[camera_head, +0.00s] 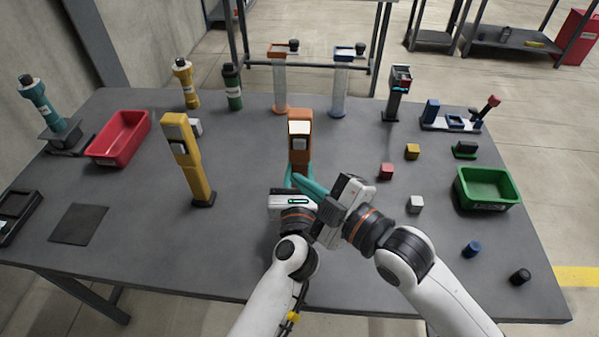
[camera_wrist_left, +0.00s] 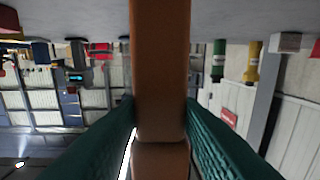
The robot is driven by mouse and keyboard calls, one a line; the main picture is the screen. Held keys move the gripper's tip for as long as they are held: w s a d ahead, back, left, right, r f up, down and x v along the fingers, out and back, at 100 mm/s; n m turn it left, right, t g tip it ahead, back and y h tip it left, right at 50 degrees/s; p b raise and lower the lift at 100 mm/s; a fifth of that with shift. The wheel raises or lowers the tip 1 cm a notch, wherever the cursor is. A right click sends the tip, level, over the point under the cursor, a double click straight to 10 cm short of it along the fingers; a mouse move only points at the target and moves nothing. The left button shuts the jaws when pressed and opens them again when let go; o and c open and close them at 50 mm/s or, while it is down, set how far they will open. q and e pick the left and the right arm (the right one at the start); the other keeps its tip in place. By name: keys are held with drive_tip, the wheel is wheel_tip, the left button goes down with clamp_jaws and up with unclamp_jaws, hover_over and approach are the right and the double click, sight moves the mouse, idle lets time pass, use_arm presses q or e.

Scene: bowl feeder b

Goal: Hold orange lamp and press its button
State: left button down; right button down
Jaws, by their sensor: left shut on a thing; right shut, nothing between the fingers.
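The orange lamp (camera_head: 299,158) stands upright near the middle of the table, with a bright white panel at its top and a small grey square below it. My left gripper (camera_head: 291,181) is shut on the lamp's lower body. In the left wrist view the lamp's orange body (camera_wrist_left: 160,60) runs between the teal fingers of my left gripper (camera_wrist_left: 160,118). My right gripper (camera_head: 300,180) is shut and empty, its teal fingertips close to the lamp's lower front, below the grey square. I cannot tell whether they touch it. The lamp's base is hidden behind the grippers.
A yellow lamp (camera_head: 197,178) stands to the left, beyond it a red bin (camera_head: 120,137). A green bin (camera_head: 486,187) and several small blocks, including a red cube (camera_head: 386,171), lie to the right. Clear dispensers stand behind. The table's front left is mostly free.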

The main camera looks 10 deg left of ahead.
use_arm(q)
drive_tip(key=shift+f, duration=0.1)
drive_tip(key=c, duration=0.9)
unclamp_jaws()
drive_tip(key=shift+s+d+b, duration=0.25)
drive_tip(key=shift+s+b, duration=0.25)
drive_tip(key=shift+s, duration=2.8)
drive_tip(key=shift+s+d+b, duration=0.25)
drive_tip(key=shift+s+b, duration=0.3)
drive_tip(key=shift+s, duration=2.8)
drive_tip(key=shift+s+d+b, duration=0.25)
drive_tip(key=shift+s+b, duration=0.25)
drive_tip(key=shift+s, duration=2.8)
